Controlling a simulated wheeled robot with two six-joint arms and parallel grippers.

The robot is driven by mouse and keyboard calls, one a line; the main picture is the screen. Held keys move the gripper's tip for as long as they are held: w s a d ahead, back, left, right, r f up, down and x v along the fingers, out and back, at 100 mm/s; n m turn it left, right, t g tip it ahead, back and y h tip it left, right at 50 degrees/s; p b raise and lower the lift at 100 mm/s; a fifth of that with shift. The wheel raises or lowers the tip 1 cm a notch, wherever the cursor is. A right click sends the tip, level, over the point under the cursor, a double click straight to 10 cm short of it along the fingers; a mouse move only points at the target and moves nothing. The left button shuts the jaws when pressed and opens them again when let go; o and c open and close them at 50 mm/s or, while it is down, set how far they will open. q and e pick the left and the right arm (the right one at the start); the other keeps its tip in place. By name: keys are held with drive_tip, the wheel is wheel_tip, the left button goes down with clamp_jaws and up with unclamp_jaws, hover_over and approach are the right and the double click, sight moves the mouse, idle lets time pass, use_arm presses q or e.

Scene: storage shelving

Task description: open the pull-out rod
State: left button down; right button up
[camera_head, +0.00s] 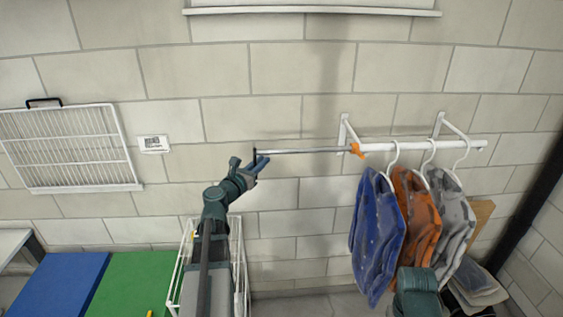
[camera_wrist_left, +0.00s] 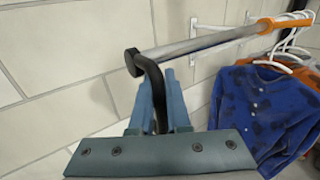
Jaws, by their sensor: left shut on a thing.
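The pull-out rod (camera_head: 305,151) is a thin grey metal bar that sticks out to the left from a white wall-mounted rail (camera_head: 410,146). An orange collar (camera_head: 357,150) sits where the two meet. The rod's left end has a black hooked end piece (camera_wrist_left: 150,75). My left gripper (camera_head: 258,164) is at that end, shut on the black end piece; the left wrist view shows the piece between its blue-grey fingers (camera_wrist_left: 163,100). The right gripper's fingers do not show; only a part of my right arm is at the lower right of the head view.
Blue (camera_head: 377,235), orange (camera_head: 415,212) and grey (camera_head: 452,215) shirts hang on white hangers from the rail. A white wire rack (camera_head: 70,147) is on the wall at left. A white wire basket (camera_head: 238,262) stands below my left arm.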

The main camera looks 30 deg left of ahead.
use_arm(q)
drive_tip(key=shift+s+a, duration=0.75)
drive_tip(key=shift+a, duration=0.3)
drive_tip(key=c, duration=1.2)
unclamp_jaws()
drive_tip(key=shift+o, duration=0.2)
drive_tip(key=shift+s, duration=0.1)
